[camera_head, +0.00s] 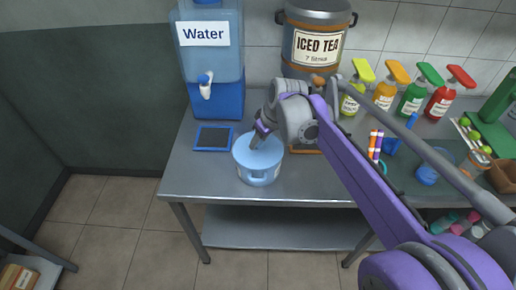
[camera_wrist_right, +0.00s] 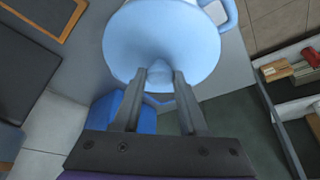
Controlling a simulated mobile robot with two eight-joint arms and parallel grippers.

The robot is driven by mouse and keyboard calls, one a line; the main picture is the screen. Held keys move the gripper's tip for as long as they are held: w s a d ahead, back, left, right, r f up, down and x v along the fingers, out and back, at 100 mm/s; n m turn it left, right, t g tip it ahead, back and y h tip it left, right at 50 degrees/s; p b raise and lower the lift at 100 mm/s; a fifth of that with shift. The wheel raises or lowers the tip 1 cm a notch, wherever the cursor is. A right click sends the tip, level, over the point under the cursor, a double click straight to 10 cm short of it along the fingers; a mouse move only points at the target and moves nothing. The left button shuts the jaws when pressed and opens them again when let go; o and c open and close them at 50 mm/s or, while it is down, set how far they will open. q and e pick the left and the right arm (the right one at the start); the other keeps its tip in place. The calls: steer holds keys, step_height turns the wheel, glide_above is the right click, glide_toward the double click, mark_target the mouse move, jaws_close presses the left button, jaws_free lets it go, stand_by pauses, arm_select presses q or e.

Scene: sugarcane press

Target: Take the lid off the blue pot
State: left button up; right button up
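The light blue pot (camera_head: 259,176) stands on the metal table below the water dispenser. Its light blue lid (camera_head: 269,152) sits on top. My right gripper (camera_head: 254,143) reaches down to the middle of the lid from the upper right. My left gripper is not in view.
The water dispenser (camera_head: 213,98) stands behind the pot, with a blue-framed tablet-like slab (camera_head: 213,138) in front of it. An iced tea container (camera_head: 317,47) and several spray bottles (camera_head: 385,92) line the back. The table's left front corner (camera_head: 185,185) is bare.

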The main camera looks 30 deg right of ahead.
jaws_close()
